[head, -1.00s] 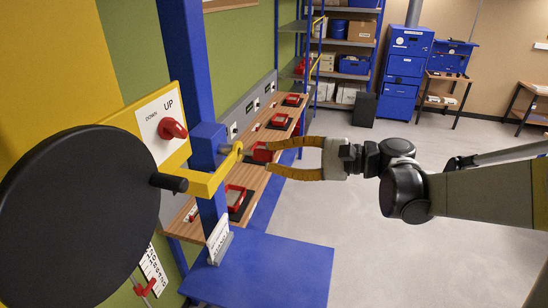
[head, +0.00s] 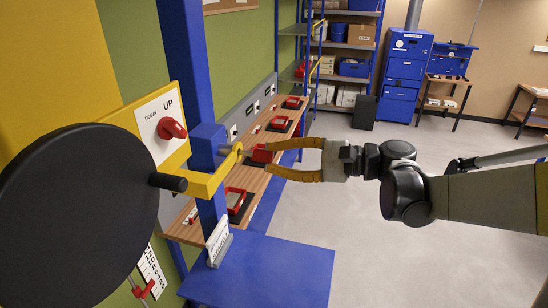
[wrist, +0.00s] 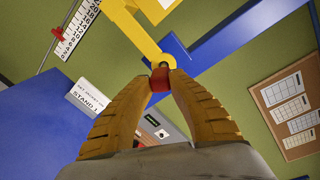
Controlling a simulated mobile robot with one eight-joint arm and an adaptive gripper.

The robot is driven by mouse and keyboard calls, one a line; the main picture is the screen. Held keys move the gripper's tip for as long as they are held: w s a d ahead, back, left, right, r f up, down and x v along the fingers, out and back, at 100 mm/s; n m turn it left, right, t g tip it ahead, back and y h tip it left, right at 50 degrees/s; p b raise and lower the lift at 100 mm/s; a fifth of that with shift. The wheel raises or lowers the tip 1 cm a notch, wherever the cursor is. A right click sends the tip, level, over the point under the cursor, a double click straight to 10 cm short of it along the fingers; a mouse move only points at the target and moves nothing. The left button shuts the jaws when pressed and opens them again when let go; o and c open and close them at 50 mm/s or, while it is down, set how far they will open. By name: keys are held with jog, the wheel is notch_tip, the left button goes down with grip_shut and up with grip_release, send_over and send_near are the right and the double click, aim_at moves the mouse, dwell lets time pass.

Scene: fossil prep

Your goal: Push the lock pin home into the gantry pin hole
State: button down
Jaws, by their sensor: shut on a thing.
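The lock pin's red grip (head: 262,155) sits between the fingertips of my gripper (head: 266,158), which is shut on it. In the wrist view the red grip (wrist: 160,80) also shows between the fingertips (wrist: 160,74). A grey shaft (head: 226,151) lies in line with the grip, between a yellow ring (head: 238,149) and the blue collar (head: 207,145) on the upright post. The ring also shows in the wrist view (wrist: 162,61), just beyond the pin's grip. The pin hole itself is hidden, so I cannot tell how deep the pin sits.
A large black disc (head: 75,220) with a dark handle stands at the left. A blue platform (head: 270,270) lies below. The floor to the right is clear.

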jog(key=shift+a, duration=0.15)
jog(key=shift+x, duration=1.1)
jog(key=shift+w+a+r+b, duration=0.1)
jog(key=shift+a+b, duration=0.05)
jog(key=shift+b, duration=0.2)
dwell(0.9)
jog(key=c, duration=1.2)
grip_release()
jog(key=shift+c, duration=0.2)
jog(key=v, duration=0.4)
jog(key=b+v, duration=0.1)
jog(key=v, duration=0.2)
jog(key=shift+f, duration=0.35)
